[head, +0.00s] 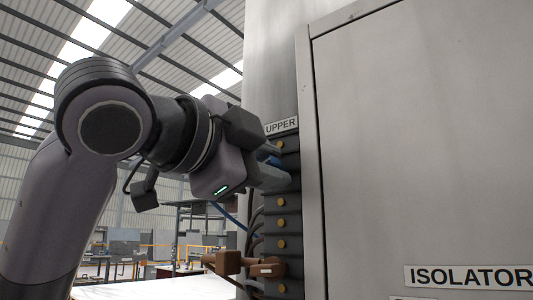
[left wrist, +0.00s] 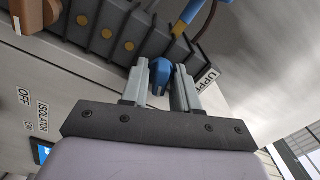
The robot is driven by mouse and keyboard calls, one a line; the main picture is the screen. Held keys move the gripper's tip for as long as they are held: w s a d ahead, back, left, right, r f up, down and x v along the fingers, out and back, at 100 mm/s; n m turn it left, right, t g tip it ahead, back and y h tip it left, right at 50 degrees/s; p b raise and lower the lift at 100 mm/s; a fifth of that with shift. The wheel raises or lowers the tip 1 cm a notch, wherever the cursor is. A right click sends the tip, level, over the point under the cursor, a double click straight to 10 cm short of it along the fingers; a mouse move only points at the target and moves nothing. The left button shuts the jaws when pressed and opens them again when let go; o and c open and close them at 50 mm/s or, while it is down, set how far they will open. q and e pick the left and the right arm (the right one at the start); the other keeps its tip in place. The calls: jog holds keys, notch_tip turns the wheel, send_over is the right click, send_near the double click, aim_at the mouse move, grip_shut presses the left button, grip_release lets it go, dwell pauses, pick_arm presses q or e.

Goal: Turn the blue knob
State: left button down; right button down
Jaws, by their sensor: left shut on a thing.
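The blue knob (left wrist: 160,74) sits between the two fingers of my left gripper in the left wrist view, at the dark terminal strip near the "UPPER" label. My left gripper (left wrist: 168,82) is shut on it. In the head view my left gripper (head: 272,172) reaches to the top of the dark strip, just under the "UPPER" label (head: 281,126). Only a little blue (head: 270,148) shows there; my gripper hides most of the knob. My right gripper is in neither view.
The dark strip (head: 289,222) with brass studs runs down the cabinet's left side. Cables and brown blocks (head: 268,267) stick out lower down. A grey cabinet door (head: 430,150) with an "ISOLATOR" label (head: 470,276) fills the right. A blue cable fitting (left wrist: 187,18) lies close to the fingers.

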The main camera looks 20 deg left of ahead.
pick_arm(q)
jog(key=shift+m, duration=0.7)
jog(key=shift+p, duration=0.3)
jog(key=c, duration=1.1)
grip_release()
jog(key=shift+c, duration=0.2)
jog(key=b+v, duration=0.2)
jog(key=v, duration=0.5)
